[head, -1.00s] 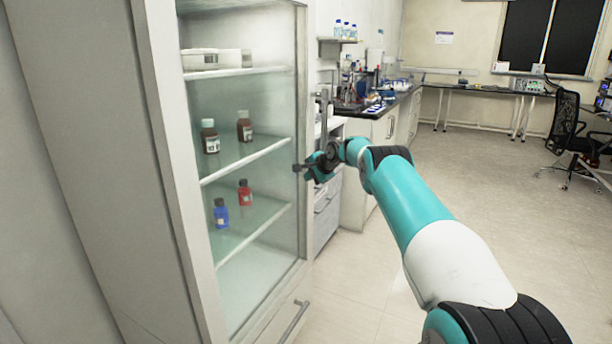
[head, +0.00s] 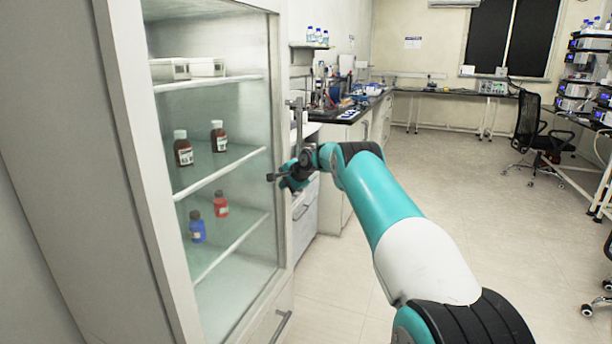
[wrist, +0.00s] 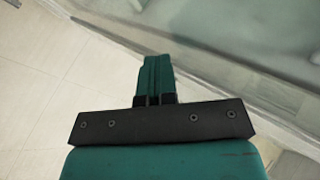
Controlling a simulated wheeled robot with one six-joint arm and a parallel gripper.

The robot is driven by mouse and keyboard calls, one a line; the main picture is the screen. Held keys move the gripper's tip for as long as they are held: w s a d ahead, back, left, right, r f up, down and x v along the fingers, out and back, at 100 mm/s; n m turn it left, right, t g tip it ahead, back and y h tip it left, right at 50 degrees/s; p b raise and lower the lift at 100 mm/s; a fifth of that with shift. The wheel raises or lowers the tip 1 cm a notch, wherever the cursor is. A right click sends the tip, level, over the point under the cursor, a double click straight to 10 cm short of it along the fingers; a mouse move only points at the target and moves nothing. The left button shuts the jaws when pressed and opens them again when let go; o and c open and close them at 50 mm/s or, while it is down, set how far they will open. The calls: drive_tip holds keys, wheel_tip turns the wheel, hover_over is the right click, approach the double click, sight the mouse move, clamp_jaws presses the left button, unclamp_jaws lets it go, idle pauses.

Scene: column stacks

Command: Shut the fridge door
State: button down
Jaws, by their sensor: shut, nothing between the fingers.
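The fridge (head: 118,100) is a tall pale cabinet at the left of the head view, with shelves and bottles showing behind its glass door (head: 235,262). The door looks flush or nearly flush with the cabinet front; I cannot tell whether a narrow gap is left. My gripper (head: 275,178) is at the door's right edge, about mid-height, with its fingers pointing left toward the glass. In the wrist view, its fingers (wrist: 156,68) are pressed together and empty, beside the door's frame and glass (wrist: 225,65). Whether they touch the door is unclear.
Inside are two brown bottles (head: 183,150), a red bottle (head: 220,204), a blue bottle (head: 197,228) and white boxes (head: 207,67). A lab bench (head: 350,115) stands behind my gripper. An office chair (head: 535,130) is at the right. The floor (head: 480,220) between is clear.

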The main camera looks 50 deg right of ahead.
drive_tip(key=s+d+r, duration=0.4)
drive_tip(key=s+r, duration=0.2)
drive_tip(key=s, duration=0.4)
drive_tip(key=shift+s+d+r, duration=0.15)
drive_tip(key=shift+d+r, duration=0.05)
drive_tip(key=shift+r, duration=0.2)
